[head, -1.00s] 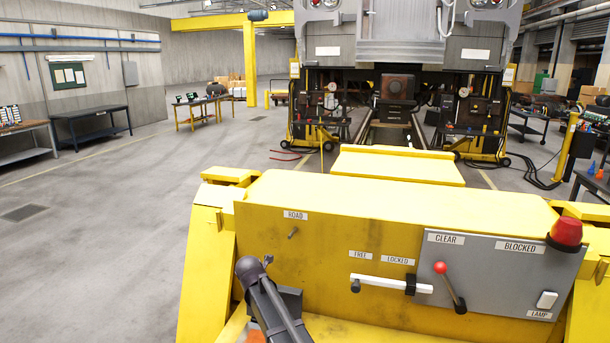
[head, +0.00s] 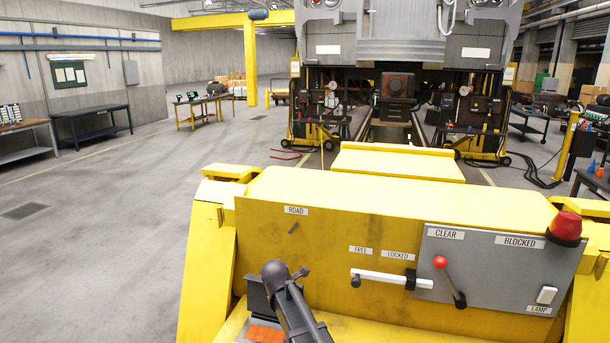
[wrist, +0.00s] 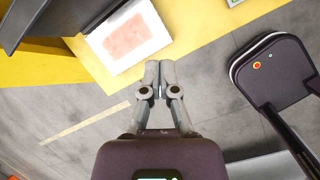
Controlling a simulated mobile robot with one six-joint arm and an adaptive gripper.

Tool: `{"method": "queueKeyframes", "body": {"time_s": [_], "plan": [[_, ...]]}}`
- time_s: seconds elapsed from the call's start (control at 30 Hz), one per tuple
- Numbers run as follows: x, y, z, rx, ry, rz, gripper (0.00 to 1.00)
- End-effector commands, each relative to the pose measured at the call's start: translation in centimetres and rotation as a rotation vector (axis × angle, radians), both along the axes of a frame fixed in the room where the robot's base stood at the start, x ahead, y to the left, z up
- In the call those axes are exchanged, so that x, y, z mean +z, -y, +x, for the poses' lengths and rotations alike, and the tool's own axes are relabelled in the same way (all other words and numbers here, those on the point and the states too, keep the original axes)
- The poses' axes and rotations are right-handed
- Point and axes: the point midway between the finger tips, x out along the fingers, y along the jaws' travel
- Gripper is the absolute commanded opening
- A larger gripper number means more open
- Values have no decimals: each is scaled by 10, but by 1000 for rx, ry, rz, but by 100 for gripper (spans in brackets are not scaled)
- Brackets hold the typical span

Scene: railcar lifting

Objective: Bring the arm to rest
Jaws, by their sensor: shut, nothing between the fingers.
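My gripper (wrist: 160,82) shows in the wrist view with its two grey fingers together and nothing between them. It hangs over the edge of a yellow surface (wrist: 195,42) with grey floor beyond. In the head view my dark arm reaches up from the bottom edge in front of the yellow panel (head: 330,235). Its end is left of the white handle (head: 385,279) under the FREE and LOCKED labels and appears apart from it. The fingers are hard to make out there.
A white card with a reddish patch (wrist: 127,38) lies near the gripper. A railcar (head: 415,35) stands beyond. Open floor (head: 110,230) lies at left.

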Motion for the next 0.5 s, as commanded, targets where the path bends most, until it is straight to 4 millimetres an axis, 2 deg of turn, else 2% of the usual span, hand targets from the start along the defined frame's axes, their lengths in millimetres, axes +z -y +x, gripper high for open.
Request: {"method": "queueKeyframes", "body": {"time_s": [0.1, 0.5], "plan": [[-9, 29, -18, -183, -7, 61, 0], [-32, 111, -76, -867, -22, 250, 0]]}}
